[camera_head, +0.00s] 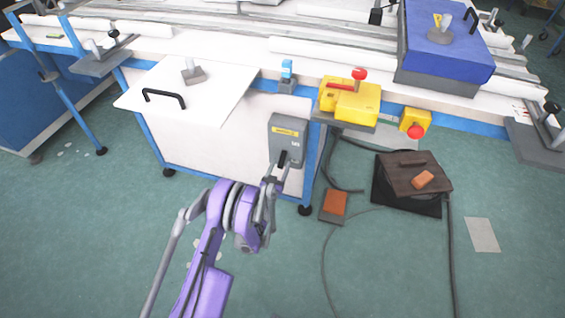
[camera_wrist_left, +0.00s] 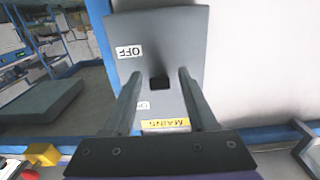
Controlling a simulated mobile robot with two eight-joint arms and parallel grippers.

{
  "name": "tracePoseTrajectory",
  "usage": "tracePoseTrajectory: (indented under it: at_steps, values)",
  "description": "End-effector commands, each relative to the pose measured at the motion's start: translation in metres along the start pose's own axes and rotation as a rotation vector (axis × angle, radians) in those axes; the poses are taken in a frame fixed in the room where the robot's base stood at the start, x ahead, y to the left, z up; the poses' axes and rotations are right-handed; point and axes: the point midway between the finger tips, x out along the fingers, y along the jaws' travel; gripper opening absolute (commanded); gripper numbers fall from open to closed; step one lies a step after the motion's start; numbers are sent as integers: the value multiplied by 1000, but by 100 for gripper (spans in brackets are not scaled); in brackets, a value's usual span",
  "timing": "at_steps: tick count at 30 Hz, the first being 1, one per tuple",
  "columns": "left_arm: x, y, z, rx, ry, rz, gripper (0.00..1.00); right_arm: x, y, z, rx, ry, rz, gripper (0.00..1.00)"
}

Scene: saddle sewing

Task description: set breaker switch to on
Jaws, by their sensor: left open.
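The grey breaker box (camera_head: 287,132) is fixed to the front of the white bench, with a yellow label near its top. Its black switch handle (camera_head: 283,158) shows on the lower part of the box. In the left wrist view the box (camera_wrist_left: 178,40) appears upside down, with an OFF label, a partly covered ON label and a yellow MAINS label. The black end of the switch handle (camera_wrist_left: 160,83) lies between my fingers, nearer the middle. My left gripper (camera_head: 275,178) is open just in front of the box, fingers either side of the handle; contact cannot be told. My right gripper is out of view.
A white board with a black handle (camera_head: 165,97) juts out left of the box. A yellow unit with a red knob (camera_head: 350,100) sits above right. A pedal (camera_head: 334,205), cables and a dark stand (camera_head: 410,185) occupy the floor at right.

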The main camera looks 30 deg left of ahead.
Motion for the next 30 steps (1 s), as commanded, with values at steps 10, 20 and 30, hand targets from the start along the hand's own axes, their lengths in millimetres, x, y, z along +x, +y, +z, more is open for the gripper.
tracePoseTrajectory:
  at_steps: [10,20,30]
  values:
    - [0,0,0,0,0,0,22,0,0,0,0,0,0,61]
    - [0,0,0,-1,0,0,0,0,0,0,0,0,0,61]
    - [0,0,0,-1,1,0,0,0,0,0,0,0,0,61]
